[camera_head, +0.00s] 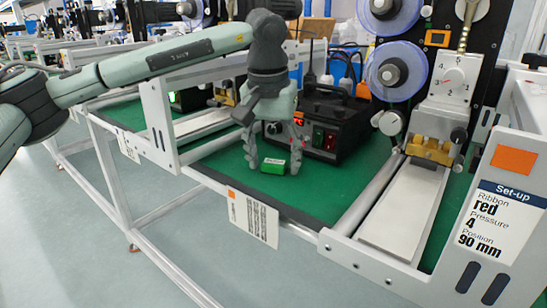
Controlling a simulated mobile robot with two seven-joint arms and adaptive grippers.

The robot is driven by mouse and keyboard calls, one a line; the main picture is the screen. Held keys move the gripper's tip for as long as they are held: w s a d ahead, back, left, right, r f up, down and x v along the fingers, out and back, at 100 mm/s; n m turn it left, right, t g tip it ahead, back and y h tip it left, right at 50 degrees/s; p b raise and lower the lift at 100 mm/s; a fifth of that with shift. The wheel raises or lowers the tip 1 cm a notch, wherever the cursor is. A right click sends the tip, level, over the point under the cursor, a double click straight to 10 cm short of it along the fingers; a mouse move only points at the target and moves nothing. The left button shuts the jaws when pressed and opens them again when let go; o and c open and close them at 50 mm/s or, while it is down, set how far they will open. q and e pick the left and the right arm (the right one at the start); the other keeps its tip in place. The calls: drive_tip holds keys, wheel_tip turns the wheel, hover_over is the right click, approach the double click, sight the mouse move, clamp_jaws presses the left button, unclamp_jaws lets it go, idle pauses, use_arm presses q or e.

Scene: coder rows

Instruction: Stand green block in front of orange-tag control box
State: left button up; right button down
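A small green block (274,167) lies low on the green mat, with a pale marking on its upper face. My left gripper (274,164) comes down from above. Its two fingers are apart, one on each side of the block, with a gap visible beside the block; I cannot see firm contact. The black control box (328,128) stands just behind the gripper, with a green and a red switch on its front. The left fingers hide part of its left side. An orange tag (514,160) is on the white side panel at right. My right gripper is not in view.
A machine with blue reels (396,70) and a pale metal track (403,210) stand at right.

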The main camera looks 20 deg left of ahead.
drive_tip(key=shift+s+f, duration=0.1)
use_arm(q)
drive_tip(key=shift+r, duration=0.25)
wheel_tip(320, 180, up, 12)
drive_tip(key=s, duration=0.2)
drive_tip(key=shift+f+p, duration=0.2)
drive_tip(key=shift+p, duration=0.1)
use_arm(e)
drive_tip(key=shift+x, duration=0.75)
use_arm(q)
drive_tip(key=shift+s, duration=0.1)
